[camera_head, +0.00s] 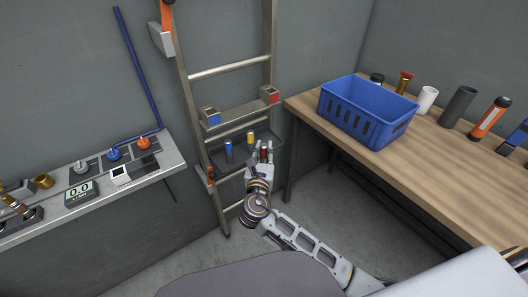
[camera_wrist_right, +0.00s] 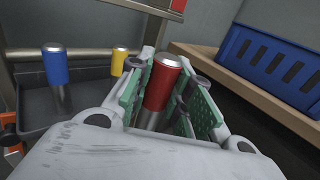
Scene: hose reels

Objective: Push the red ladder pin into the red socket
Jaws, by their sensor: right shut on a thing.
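The red ladder pin (camera_wrist_right: 165,82) is a red cylinder with a bright metal top, upright between the green-padded fingers of my right gripper (camera_wrist_right: 168,95). That gripper is shut on it; in the head view the right gripper (camera_head: 264,158) is at the right end of the dark tray on the ladder. Whether the pin still touches the tray is hidden. The red socket (camera_head: 269,95) is a red-faced block at the right end of the grey ladder bar, above the gripper. A blue-faced socket (camera_head: 211,117) is at the bar's left end. My left gripper is not in view.
A blue pin (camera_head: 228,148) and a yellow pin (camera_head: 250,140) stand in the tray (camera_head: 225,168) left of my gripper. The wooden bench (camera_head: 440,150) with a blue crate (camera_head: 365,112) is to the right. A grey shelf (camera_head: 110,185) is on the left.

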